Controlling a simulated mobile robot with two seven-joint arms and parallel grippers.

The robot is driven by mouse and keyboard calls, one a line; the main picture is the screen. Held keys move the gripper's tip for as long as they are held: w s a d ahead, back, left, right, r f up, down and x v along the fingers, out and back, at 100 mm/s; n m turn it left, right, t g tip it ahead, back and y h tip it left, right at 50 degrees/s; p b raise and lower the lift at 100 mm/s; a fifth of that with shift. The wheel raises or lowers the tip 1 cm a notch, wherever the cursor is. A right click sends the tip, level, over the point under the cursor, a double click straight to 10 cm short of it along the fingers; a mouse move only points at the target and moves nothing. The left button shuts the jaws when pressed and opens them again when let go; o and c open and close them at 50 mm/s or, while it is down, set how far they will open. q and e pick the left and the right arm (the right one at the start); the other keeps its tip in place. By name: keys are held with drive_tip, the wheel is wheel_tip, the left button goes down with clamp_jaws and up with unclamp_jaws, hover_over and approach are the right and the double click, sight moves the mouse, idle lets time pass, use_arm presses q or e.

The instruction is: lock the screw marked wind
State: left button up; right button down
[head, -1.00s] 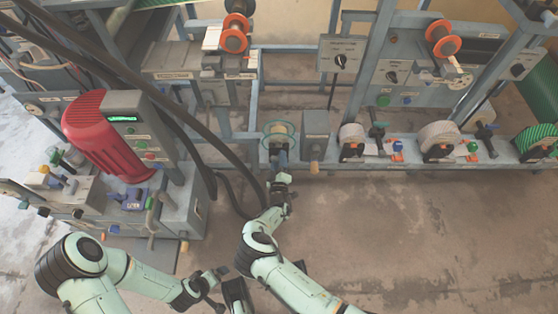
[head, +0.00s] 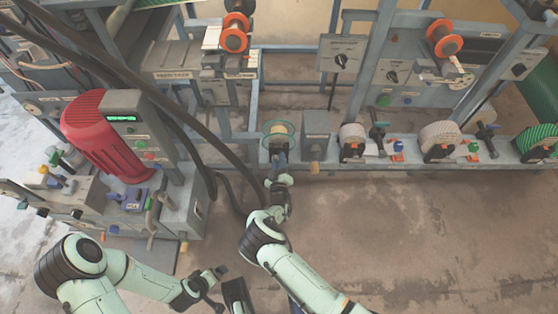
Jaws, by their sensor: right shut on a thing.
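My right gripper (head: 279,160) is at the front of a small grey station on the long bench, below a pale round part with a thin green ring (head: 279,129). It is shut on a small part there; the gripper hides most of it, and I cannot read any marking. My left gripper (head: 216,289) is low in the view, over the floor and away from the bench. Its fingers are too small and dark to tell open from shut. No label reading wind is legible.
A grey box with a tan knob (head: 315,144) stands just right of the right gripper. White rolls (head: 352,137) and levers line the bench farther right. A red motor (head: 103,136) on a grey machine stands left. Black hoses (head: 190,130) run down between. The front floor is clear.

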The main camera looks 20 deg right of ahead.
drive_tip(key=m, duration=0.6)
drive_tip(key=shift+f+m, duration=0.1)
drive_tip(key=shift+m, duration=0.2)
drive_tip(key=m, duration=0.6)
drive_tip(key=shift+b, duration=0.4)
drive_tip(key=m, duration=0.6)
drive_tip(key=shift+a+m+b, duration=0.15)
drive_tip(key=shift+m+b, duration=0.15)
drive_tip(key=shift+b, duration=0.05)
use_arm(q)
drive_tip(key=shift+g, duration=0.5)
drive_tip(key=f, duration=0.1)
drive_tip(key=s+f, duration=0.1)
drive_tip(key=s+a+f, duration=0.1)
drive_tip(key=shift+f+b, duration=0.4)
use_arm(e)
drive_tip(key=m, duration=0.5)
drive_tip(key=shift+a+m, duration=0.15)
drive_tip(key=shift+m, duration=0.15)
drive_tip(key=c, duration=1.1)
unclamp_jaws()
